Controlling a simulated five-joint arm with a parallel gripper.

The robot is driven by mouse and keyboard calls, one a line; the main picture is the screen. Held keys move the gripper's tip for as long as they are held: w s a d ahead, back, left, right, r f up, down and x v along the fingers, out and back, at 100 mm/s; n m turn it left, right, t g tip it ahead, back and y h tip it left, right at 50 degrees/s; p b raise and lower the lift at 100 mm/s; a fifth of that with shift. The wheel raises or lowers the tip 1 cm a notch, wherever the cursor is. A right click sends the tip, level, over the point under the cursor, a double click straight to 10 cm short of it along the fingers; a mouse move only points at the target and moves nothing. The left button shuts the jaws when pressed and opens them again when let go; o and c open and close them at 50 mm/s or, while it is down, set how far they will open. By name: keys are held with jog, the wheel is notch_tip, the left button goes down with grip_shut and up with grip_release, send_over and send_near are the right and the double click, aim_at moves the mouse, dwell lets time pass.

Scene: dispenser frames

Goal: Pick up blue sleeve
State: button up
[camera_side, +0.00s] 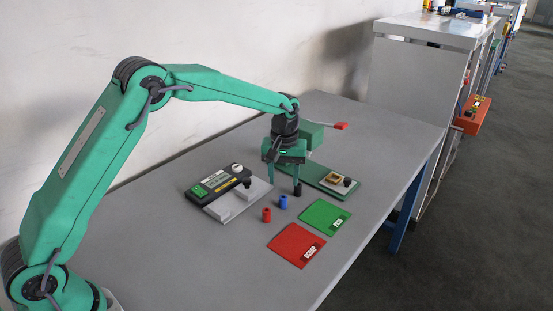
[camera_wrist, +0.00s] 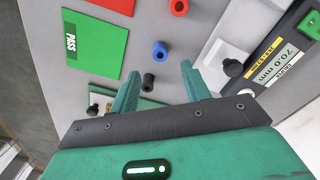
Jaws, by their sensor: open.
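The blue sleeve (camera_side: 283,202) is a small upright cylinder on the grey table, between a red sleeve (camera_side: 267,215) and a black sleeve (camera_side: 298,189). In the wrist view the blue sleeve (camera_wrist: 160,50) stands beyond my fingertips with its hole showing. The black sleeve (camera_wrist: 148,82) lies closer to my fingers there, and the red sleeve (camera_wrist: 179,7) is at the top edge. My gripper (camera_side: 284,185) points down near the black sleeve. Its fingers also show in the wrist view (camera_wrist: 160,78), open and apart, with nothing held between them.
A green PASS mat (camera_side: 322,214) and a red mat (camera_side: 292,241) lie to the right of the sleeves. A gauge with a display (camera_side: 219,183) stands to the left. The front of the table is clear.

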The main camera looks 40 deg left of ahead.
aim_at(283, 197)
jog(key=shift+f, duration=1.35)
jog(key=shift+f, duration=0.1)
jog(key=shift+s+f, duration=0.1)
jog(key=shift+f, duration=2.4)
grip_shut()
